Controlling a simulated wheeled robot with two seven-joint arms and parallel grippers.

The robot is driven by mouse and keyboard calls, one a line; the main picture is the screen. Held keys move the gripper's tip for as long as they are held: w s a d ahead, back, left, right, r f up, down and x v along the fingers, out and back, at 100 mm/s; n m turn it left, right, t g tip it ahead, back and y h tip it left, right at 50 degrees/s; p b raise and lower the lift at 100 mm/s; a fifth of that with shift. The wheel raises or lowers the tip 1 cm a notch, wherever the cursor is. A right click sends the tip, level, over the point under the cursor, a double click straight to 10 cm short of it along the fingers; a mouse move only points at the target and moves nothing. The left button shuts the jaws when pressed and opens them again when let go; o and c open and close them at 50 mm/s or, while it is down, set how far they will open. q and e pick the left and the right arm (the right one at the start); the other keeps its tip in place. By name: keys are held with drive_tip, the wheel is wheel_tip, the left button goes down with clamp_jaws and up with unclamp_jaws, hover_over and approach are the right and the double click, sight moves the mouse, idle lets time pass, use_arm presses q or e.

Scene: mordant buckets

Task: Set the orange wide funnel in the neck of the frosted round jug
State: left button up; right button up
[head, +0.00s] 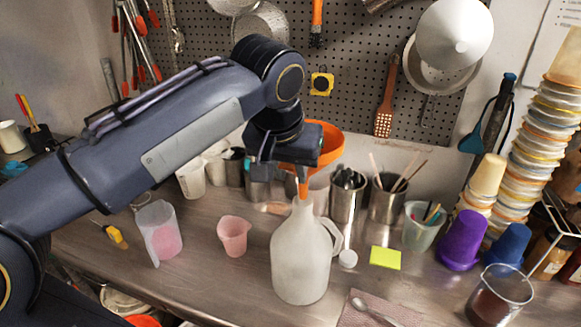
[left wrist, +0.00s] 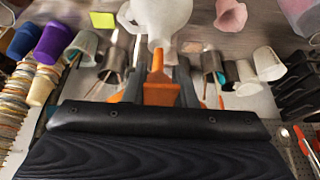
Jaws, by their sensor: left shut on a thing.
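The orange wide funnel (head: 326,140) is held by my left gripper (head: 300,163), with its wide cone up and its narrow spout pointing down. The frosted round jug (head: 300,262) stands upright on the metal bench, its handle to the right. The spout's lower end is at the jug's neck; I cannot tell whether it is inside the mouth or just above it. In the left wrist view the funnel (left wrist: 160,88) sits between the fingers, its spout lined up with the jug (left wrist: 162,16). My gripper hides part of the cone. My right gripper is not in view.
A pink cup (head: 233,236) and a clear beaker with pink contents (head: 160,234) stand left of the jug. Metal tool pots (head: 347,200) stand behind it. A small white cap (head: 348,259) and a yellow note pad (head: 385,258) lie to its right.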

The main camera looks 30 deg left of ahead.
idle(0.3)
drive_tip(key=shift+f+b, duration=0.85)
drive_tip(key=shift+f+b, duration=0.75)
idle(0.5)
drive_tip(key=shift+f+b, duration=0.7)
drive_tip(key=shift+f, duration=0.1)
